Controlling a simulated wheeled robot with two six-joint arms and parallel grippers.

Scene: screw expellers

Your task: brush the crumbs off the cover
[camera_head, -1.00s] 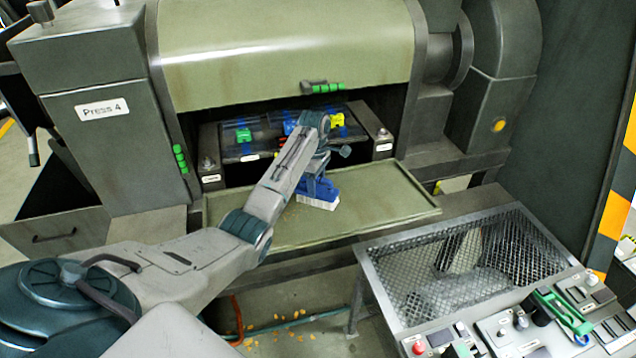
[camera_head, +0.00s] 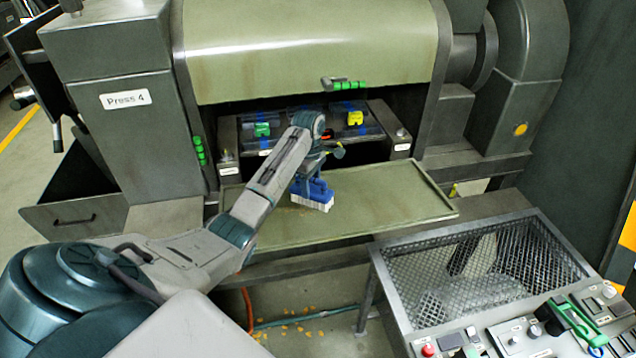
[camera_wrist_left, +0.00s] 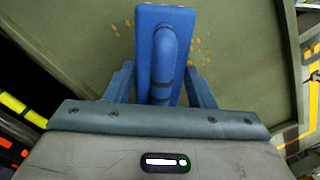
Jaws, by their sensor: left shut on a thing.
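The cover (camera_head: 400,205) is a flat olive-green panel with a raised rim, lying in front of the press opening. My left gripper (camera_wrist_left: 162,88) is shut on the handle of a blue brush, which also shows in the left wrist view (camera_wrist_left: 165,45). In the head view the brush (camera_head: 312,190) has pale bristles pointing down at the cover's left-middle part; exact contact cannot be told. Small orange-tan crumbs (camera_wrist_left: 201,45) lie on the cover on both sides of the brush in the wrist view. My right gripper is not in view.
The press housing (camera_head: 300,60) rises behind the cover, with coloured clamps inside its opening. A mesh-topped stand (camera_head: 480,265) and control panel are at the front right. Orange crumbs (camera_head: 290,325) lie on the floor near a hose. The cover's right part is clear.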

